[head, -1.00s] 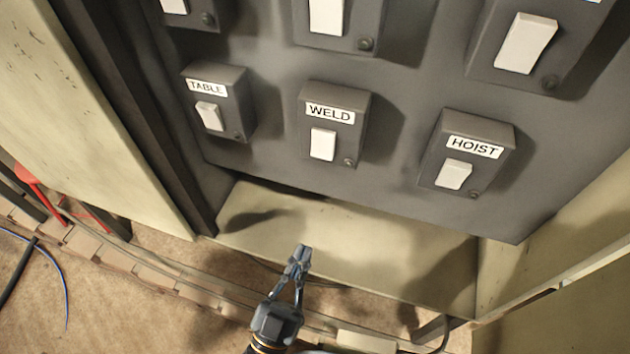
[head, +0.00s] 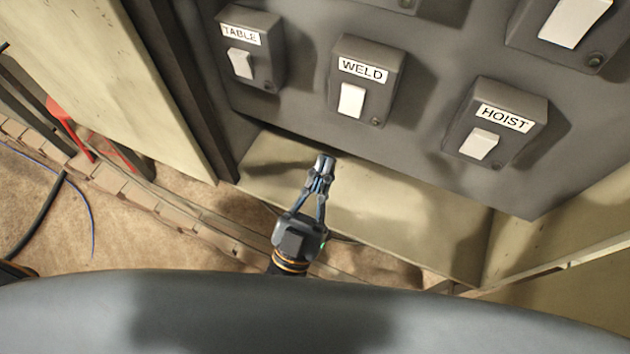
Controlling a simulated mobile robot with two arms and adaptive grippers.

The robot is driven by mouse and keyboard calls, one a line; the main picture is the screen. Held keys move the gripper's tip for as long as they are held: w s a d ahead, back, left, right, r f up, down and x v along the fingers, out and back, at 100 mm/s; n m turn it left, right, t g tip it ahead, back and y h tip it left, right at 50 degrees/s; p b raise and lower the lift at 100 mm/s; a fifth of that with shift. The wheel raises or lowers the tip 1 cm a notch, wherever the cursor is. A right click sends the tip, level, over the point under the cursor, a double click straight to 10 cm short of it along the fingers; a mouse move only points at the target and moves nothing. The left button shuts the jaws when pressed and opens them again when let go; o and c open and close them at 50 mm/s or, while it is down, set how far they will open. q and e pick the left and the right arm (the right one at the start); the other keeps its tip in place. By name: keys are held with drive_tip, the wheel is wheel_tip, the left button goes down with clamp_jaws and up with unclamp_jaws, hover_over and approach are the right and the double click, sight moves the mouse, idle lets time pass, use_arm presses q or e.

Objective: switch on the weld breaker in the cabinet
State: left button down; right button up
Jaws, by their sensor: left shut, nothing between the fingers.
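The weld breaker (head: 365,78) is a grey box with a WELD label and a white rocker switch (head: 351,101), mounted on the dark back panel of the cabinet (head: 420,208). A small round dark lamp sits at its lower right corner. Which way the rocker is tipped I cannot tell for sure. My left gripper (head: 325,162) is shut and empty. In the picture it lies just below the weld breaker, in front of the cabinet's lower ledge, apart from the switch. My right gripper is not in view.
The table breaker (head: 250,50) is left of the weld breaker and the hoist breaker (head: 497,120) is right of it. More breakers show above. The cabinet door (head: 120,80) stands at the left. A red object (head: 70,130) and cables lie on the floor at left.

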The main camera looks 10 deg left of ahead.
sight(349, 111)
use_arm(q)
drive_tip(key=w, duration=0.2)
drive_tip(key=w+d+r+p, duration=0.1)
drive_tip(key=w, duration=0.1)
drive_tip(key=w+d+r+p, duration=0.1)
drive_tip(key=w, duration=0.1)
drive_tip(key=shift+w+d, duration=0.1)
drive_tip(key=shift+w, duration=0.25)
drive_tip(key=shift+f, duration=0.1)
drive_tip(key=b, duration=0.3)
drive_tip(key=shift+w+d+f+t, duration=0.15)
drive_tip(key=shift+w+f+t, duration=0.2)
drive_tip(key=shift+w+t, duration=0.05)
drive_tip(key=shift+r, duration=0.2)
drive_tip(key=v, duration=1.2)
drive_tip(key=shift+w+f, duration=0.1)
drive_tip(key=shift+f, duration=0.05)
